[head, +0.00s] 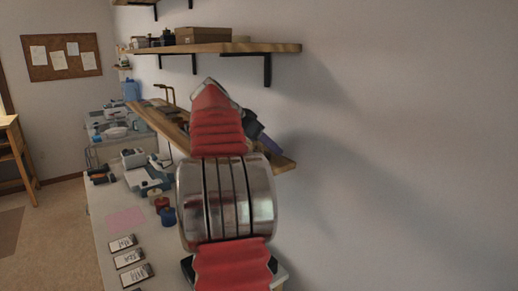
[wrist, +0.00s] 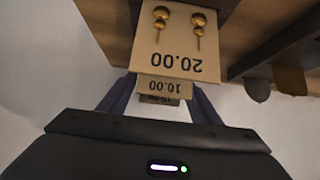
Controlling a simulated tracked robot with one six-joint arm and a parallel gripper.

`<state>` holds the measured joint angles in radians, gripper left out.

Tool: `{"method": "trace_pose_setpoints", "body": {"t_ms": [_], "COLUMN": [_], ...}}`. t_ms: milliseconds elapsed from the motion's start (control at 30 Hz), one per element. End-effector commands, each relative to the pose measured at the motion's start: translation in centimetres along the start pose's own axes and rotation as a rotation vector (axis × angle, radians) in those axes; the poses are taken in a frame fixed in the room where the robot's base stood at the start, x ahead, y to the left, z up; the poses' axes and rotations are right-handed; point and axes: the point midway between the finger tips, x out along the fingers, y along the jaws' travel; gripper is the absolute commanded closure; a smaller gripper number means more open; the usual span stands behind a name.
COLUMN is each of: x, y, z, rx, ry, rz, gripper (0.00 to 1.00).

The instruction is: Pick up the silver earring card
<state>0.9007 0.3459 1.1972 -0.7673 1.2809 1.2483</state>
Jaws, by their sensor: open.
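In the wrist view a tan card (wrist: 177,50) with gold-coloured ball earrings and the price 20.00 shows upside down. Below it in the picture, a smaller-looking card marked 10.00 (wrist: 165,87) and another card (wrist: 158,100) are partly covered. I cannot make out earrings on these two, and no silver earrings are clearly visible. My gripper (wrist: 160,83) is open, its dark fingers on either side of the lower cards. I cannot tell whether the fingers touch a card. In the head view my arm hides the cards.
A wooden shelf (head: 158,121) runs along the wall beside my arm; another shelf (head: 230,48) with boxes is above. Below is a bench (head: 112,202) with a pink sheet (head: 126,220), several white cards (head: 129,258) and small jars (head: 168,217).

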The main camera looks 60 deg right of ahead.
Motion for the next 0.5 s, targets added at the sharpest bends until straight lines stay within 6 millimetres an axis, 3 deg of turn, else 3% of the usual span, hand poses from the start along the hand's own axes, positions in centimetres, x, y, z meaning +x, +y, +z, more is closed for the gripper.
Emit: {"method": "trace_pose_setpoints", "body": {"t_ms": [367,500], "x": [-0.05,-0.05], "y": [0.02,0.02], "z": [0.0,0.0], "rx": [0.0,0.0], "ry": [0.0,0.0], "rz": [0.0,0.0], "gripper": [0.42,0.5]}}
